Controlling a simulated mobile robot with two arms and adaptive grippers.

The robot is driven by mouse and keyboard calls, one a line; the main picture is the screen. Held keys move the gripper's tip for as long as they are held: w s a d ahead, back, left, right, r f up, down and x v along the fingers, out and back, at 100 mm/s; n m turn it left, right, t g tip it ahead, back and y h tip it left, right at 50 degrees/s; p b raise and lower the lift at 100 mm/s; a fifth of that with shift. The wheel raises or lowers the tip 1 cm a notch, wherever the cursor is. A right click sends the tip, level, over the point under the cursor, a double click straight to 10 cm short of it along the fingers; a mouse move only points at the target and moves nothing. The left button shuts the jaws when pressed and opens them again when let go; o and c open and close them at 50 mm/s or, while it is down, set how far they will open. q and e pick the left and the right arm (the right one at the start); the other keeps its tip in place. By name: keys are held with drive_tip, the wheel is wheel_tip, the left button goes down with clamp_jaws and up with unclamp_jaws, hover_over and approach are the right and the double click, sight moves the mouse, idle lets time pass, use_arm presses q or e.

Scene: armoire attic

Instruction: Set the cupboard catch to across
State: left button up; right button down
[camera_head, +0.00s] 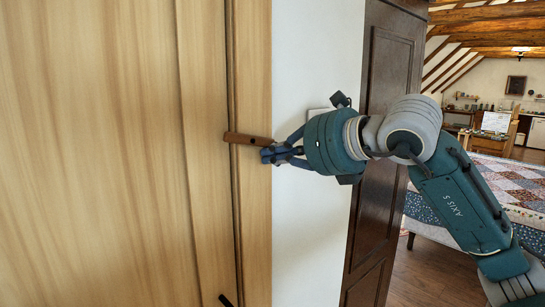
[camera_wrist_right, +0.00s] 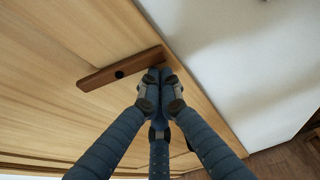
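The cupboard catch (camera_head: 247,139) is a dark brown wooden bar with a dark pivot spot near its middle. In the head view it lies nearly level across the seam between the door and the frame strip, its right end slightly lower. In the right wrist view the catch (camera_wrist_right: 120,70) runs slantwise in the picture. My right gripper (camera_head: 268,155) has its blue fingers together, just below the catch's right end. In the right wrist view the fingertips (camera_wrist_right: 160,76) are close against that end; I cannot tell whether they touch. My left gripper is not in view.
The pale wooden cupboard (camera_head: 110,150) fills the left. A black handle (camera_head: 226,300) shows at the bottom edge. A white wall (camera_head: 310,230) and a dark panelled door (camera_head: 375,200) stand behind my right arm. A bed (camera_head: 510,185) is in the room beyond.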

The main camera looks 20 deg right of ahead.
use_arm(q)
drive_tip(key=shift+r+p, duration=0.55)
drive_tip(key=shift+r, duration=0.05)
use_arm(e)
drive_tip(key=shift+d+r, duration=0.1)
drive_tip(key=shift+r, duration=0.95)
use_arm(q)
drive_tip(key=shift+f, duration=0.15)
